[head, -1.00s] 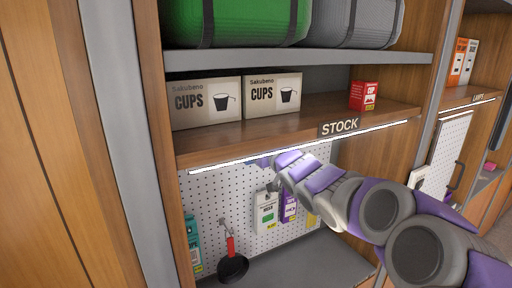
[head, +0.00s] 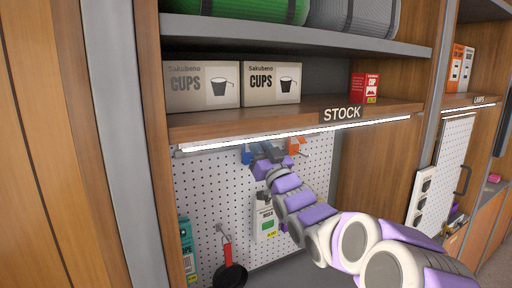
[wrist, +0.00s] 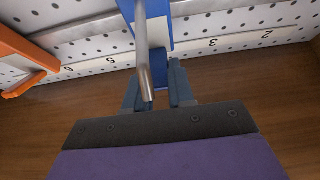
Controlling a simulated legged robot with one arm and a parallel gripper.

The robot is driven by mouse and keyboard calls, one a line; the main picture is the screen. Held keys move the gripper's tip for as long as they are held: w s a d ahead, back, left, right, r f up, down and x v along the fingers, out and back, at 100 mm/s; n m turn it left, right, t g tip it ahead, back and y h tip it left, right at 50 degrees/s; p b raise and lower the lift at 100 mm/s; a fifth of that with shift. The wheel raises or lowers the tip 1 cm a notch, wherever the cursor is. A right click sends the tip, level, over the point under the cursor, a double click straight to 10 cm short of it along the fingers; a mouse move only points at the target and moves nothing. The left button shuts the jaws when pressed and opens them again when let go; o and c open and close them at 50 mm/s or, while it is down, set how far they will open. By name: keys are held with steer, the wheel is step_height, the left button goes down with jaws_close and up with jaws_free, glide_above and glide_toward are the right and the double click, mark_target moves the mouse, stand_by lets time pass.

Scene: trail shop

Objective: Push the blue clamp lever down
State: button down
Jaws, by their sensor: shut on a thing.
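The blue clamp (head: 246,153) is on the pegboard under the STOCK shelf, partly hidden by my gripper in the head view. In the wrist view its blue lever (wrist: 159,68) lies between my fingertips, with a grey metal rod (wrist: 143,50) beside it. My gripper (wrist: 156,88) is shut on the lever. In the head view my gripper (head: 268,153) is just below the light strip, at the top of the pegboard. The lever's exact angle is hard to tell.
An orange clamp (head: 296,146) hangs close by; it also shows in the wrist view (wrist: 22,62). The STOCK shelf (head: 240,123) with cup boxes is just above. Below hang a white packet (head: 265,222) and a red-handled pan (head: 229,268).

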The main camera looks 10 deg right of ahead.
stand_by(0.4)
steer(key=c, duration=1.1)
jaws_free()
steer(key=shift+s+d, duration=0.1)
steer(key=shift+s, duration=0.1)
steer(key=shift+c, duration=0.2)
steer(key=shift+o, duration=0.9)
steer(key=shift+w+d, duration=0.1)
steer(key=shift+w, duration=0.05)
steer(key=v, duration=1.7)
steer(key=shift+f, duration=0.3)
